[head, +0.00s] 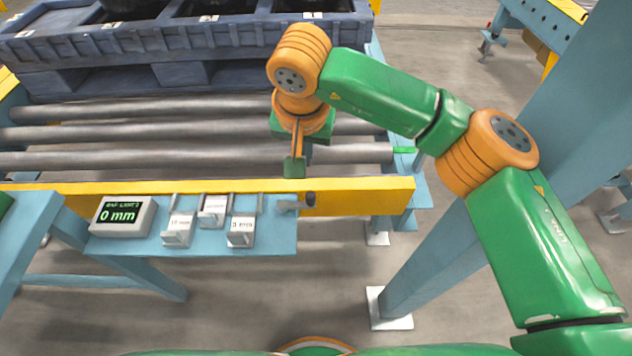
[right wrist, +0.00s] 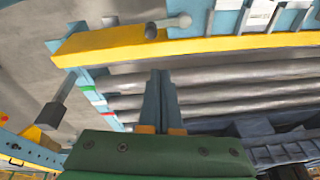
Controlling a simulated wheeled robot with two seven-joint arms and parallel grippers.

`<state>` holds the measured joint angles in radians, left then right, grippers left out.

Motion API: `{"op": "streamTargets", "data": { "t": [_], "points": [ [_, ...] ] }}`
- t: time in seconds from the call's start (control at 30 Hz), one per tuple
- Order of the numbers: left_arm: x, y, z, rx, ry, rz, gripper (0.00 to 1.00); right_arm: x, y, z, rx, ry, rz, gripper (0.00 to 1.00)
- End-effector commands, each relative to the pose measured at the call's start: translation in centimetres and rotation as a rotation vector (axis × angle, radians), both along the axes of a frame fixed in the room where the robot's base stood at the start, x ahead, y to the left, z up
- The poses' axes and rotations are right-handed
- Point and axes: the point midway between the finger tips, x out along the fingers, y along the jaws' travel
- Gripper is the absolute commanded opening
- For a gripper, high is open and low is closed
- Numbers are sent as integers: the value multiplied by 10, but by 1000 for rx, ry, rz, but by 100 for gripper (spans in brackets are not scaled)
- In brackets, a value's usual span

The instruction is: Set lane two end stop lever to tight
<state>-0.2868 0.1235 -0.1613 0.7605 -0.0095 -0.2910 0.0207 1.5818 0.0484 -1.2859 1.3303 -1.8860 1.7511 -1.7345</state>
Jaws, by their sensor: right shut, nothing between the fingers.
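A small grey lever (head: 288,205) with a dark round pivot is mounted on the front face of the yellow rail (head: 365,197), near the right end of the blue shelf. Its handle lies roughly along the rail, pointing left in the head view. The right wrist view shows the lever's round knob (right wrist: 184,20) and pivot at the top. My right gripper (head: 294,168) points down above the rollers, just behind the rail and apart from the lever. Its fingers (right wrist: 163,90) are together and empty. Whether the lever is tight cannot be told. My left gripper is out of view.
A display (head: 122,216) reading 0 mm and several labelled grey blocks (head: 240,232) sit on the blue shelf (head: 275,238). A blue post (head: 440,240) rises at the right.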

Motion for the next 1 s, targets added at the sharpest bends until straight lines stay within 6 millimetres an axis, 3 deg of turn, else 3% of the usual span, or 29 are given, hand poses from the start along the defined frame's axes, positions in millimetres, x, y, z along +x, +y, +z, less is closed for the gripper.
{"op": "streamTargets", "data": {
  "t": [0.13, 0.47, 0.57, 0.9, 1.0],
  "points": [
    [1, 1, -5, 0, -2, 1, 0, 7, -12, 6, -79, -63, 27, 0],
    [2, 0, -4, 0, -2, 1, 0, 8, -12, 4, -77, -60, 25, 0],
    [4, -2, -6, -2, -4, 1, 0, 12, -13, -10, -77, -58, 23, 0],
    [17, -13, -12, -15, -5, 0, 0, 35, -16, -81, -76, -55, 21, 0],
    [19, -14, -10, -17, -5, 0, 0, 32, -15, -90, -74, -57, 29, 0]
  ]
}}
